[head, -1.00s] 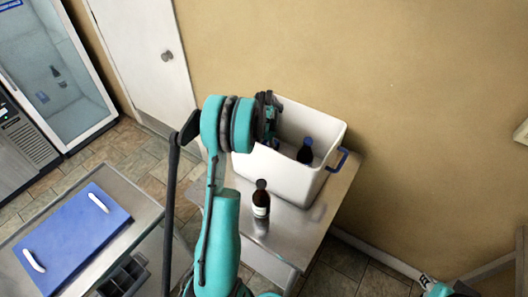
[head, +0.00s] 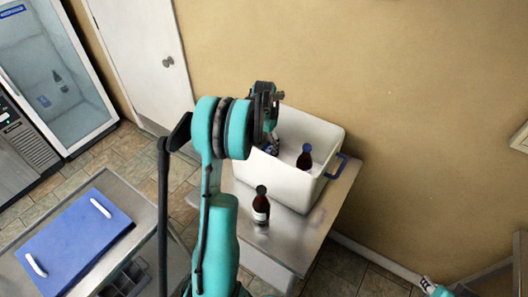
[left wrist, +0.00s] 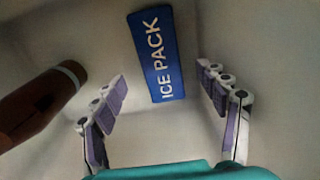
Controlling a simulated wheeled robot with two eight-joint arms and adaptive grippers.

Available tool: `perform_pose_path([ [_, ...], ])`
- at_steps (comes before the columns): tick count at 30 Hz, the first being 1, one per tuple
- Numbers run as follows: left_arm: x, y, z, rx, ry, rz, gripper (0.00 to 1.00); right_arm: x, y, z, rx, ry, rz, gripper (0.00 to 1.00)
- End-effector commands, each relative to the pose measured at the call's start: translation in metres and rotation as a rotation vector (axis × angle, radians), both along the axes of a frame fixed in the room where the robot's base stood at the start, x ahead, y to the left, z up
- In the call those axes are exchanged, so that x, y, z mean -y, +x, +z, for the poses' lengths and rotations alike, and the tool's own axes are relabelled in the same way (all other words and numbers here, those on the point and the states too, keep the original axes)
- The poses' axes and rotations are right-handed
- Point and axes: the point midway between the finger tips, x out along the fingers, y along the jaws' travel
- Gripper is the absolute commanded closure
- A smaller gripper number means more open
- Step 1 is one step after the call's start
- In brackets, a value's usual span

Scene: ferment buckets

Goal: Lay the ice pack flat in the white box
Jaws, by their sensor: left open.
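The blue ice pack (left wrist: 155,55) lies flat inside the white box (head: 290,185), label facing up, in the left wrist view. In the head view only a small blue patch shows beside my gripper. My left gripper (head: 272,145) is over the left part of the box, pointing down into it. In the left wrist view its two fingers (left wrist: 162,100) are spread wide with nothing between them, and the pack lies beyond them, apart from both.
A dark bottle (head: 305,157) stands in the box, also showing in the left wrist view (left wrist: 40,105). Another brown bottle (head: 261,206) stands on the steel table (head: 305,240) in front of the box. A blue board (head: 75,240) lies on the left table.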

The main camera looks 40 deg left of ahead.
Motion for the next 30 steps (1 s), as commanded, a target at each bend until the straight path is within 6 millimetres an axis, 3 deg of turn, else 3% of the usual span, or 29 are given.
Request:
perform_pose_path([
  [3, 0.000, 0.000, 0.025, 0.000, 0.000, 0.000, 0.27, 0.000, 0.000, 0.007, 0.000, 0.000, 0.000, 0.69],
  [10, 0.002, 0.000, 0.047, 0.003, 0.001, -0.001, 0.27, 0.000, 0.000, 0.010, 0.000, 0.000, 0.000, 0.69],
  [14, 0.018, -0.002, 0.063, 0.024, 0.013, -0.007, 0.27, 0.000, 0.000, 0.010, 0.000, 0.000, 0.000, 0.69],
  [24, 0.126, -0.037, 0.136, 0.195, 0.074, -0.042, 0.27, 0.000, 0.000, 0.010, 0.000, 0.000, 0.000, 0.69],
  [30, 0.185, -0.075, 0.160, 0.311, 0.089, -0.062, 0.27, 0.000, 0.000, 0.010, 0.000, 0.000, 0.000, 0.69],
])
